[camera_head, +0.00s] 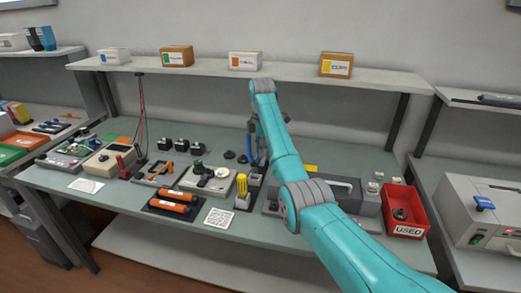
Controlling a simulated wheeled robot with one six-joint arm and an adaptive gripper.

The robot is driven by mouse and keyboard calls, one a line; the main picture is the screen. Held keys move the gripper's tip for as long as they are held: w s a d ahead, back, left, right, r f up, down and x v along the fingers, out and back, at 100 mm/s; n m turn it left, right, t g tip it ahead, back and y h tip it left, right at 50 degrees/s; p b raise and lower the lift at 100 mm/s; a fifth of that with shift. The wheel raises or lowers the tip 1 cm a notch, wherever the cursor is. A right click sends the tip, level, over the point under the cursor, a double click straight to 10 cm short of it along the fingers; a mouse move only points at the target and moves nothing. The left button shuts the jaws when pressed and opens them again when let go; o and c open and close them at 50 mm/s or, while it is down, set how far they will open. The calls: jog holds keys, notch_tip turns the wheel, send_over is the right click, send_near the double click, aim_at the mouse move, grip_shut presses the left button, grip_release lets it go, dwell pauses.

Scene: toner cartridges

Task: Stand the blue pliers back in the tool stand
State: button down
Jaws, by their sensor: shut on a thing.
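The blue pliers (263,153) hang upright with the handles down, partly hidden behind my turquoise arm. My gripper (253,127) is small and mostly hidden by the arm, at the top of the pliers, shut on them. The tool stand (243,203) is a dark grey block on the bench, with a yellow-handled tool (242,184) standing in its left part. The pliers are at the stand's right, rear side in the picture. Whether their lower ends touch the stand cannot be told.
A red USED bin (405,214) and a grey machine (350,193) are to the right. Orange cartridges (172,207), a white-topped device (205,178) and a paper sheet (219,217) lie left of the stand. A shelf (290,73) with boxes runs above the bench.

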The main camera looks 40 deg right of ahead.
jog(key=shift+f, duration=2.45)
dwell(1.0)
jog(key=c, duration=1)
grip_release()
